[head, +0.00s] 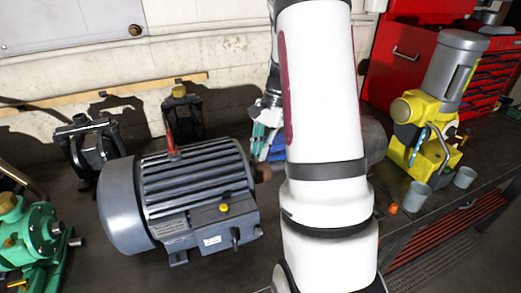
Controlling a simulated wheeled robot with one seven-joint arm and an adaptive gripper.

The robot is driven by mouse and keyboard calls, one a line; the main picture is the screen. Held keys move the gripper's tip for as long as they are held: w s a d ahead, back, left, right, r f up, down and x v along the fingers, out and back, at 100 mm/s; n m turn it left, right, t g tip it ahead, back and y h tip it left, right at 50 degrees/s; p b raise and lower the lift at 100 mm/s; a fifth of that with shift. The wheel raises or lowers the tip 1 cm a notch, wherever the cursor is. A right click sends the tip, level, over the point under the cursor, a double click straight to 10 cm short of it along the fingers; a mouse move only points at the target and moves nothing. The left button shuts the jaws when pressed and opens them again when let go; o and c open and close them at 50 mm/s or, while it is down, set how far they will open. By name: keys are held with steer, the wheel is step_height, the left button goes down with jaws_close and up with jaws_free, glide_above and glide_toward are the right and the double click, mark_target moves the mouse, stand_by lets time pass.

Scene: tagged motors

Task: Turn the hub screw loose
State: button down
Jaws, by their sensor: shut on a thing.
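My white arm stands in the middle of the head view and covers much of the work area. Behind its left edge, a dark wrist part ends in a small blue and teal piece that appears to be my gripper (266,141), beside the right end of the grey finned motor (197,182). The jaws are shut, but what they hold is too small and too covered to make out. A short brownish shaft end (262,172) sticks out of the motor just below. I cannot pick out the hub screw.
A green pump (35,235) stands at the left, with dark castings (95,148) behind the motor. At the right are a yellow and grey machine (432,115), grey cups (464,177), an orange piece (393,208) and a red tool cabinet (410,50). The wall is close behind.

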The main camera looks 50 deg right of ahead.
steer(key=c, duration=1.6)
jaws_free()
